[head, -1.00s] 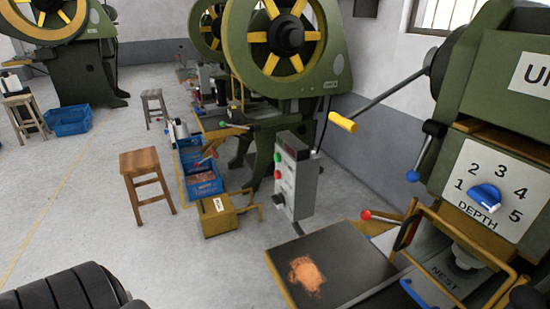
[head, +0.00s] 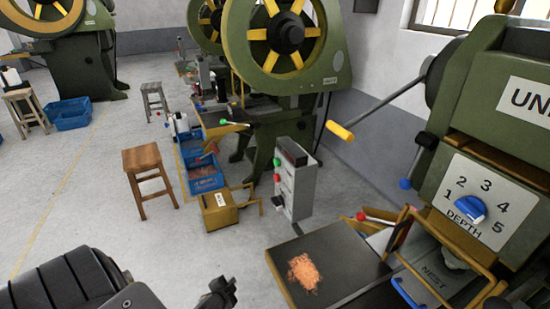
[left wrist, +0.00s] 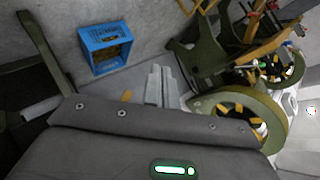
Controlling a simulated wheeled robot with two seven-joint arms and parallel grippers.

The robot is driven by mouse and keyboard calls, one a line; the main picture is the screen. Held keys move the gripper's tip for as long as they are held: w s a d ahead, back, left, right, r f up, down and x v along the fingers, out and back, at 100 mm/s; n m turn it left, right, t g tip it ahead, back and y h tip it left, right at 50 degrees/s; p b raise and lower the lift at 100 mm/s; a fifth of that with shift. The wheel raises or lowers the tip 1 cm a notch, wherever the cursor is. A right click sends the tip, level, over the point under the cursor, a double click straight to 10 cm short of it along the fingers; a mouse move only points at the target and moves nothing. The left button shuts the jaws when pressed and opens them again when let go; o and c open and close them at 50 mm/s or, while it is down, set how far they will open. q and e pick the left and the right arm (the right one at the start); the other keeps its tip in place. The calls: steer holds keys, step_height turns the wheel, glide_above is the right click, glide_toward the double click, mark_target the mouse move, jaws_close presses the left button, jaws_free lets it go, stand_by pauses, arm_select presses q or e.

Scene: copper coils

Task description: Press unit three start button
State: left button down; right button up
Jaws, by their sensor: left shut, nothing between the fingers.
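My left gripper (head: 222,290) is low in the head view, left of the table and well short of the box. In the left wrist view its fingers (left wrist: 160,82) are shut and empty. My right gripper is not in view.
The near table (head: 335,250) holds copper scraps (head: 304,273). A lever with a yellow grip (head: 340,131) sticks out from the near press. A wooden stool (head: 147,161), blue crates (head: 205,178) and a yellow box (head: 219,208) stand left of the control box.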

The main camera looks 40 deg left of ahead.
mark_target(277, 163)
arm_select(q)
steer(key=w+a+r+m+t+p, duration=0.1)
steer(key=w+r, duration=0.4)
steer(key=r, duration=0.8)
steer(key=w+a+r+m+t+y+p, duration=0.1)
steer(key=w+a+r+t+p, duration=0.1)
steer(key=r, duration=1.2)
steer(key=w+a+r+t+p, duration=0.1)
steer(key=w+r+t+p, duration=0.2)
steer(key=r, duration=1.1)
steer(key=w+t, duration=0.3)
steer(key=w, duration=0.1)
steer(key=shift+w+a+r+m, duration=0.2)
steer(key=shift+w+m, duration=0.1)
steer(key=shift+m, duration=0.1)
steer(key=shift+w, duration=0.1)
steer(key=w+d+b, duration=0.2)
steer(key=w+d, duration=0.2)
steer(key=w, duration=0.3)
steer(key=shift+w+b, duration=0.35)
steer(key=shift+b, duration=0.05)
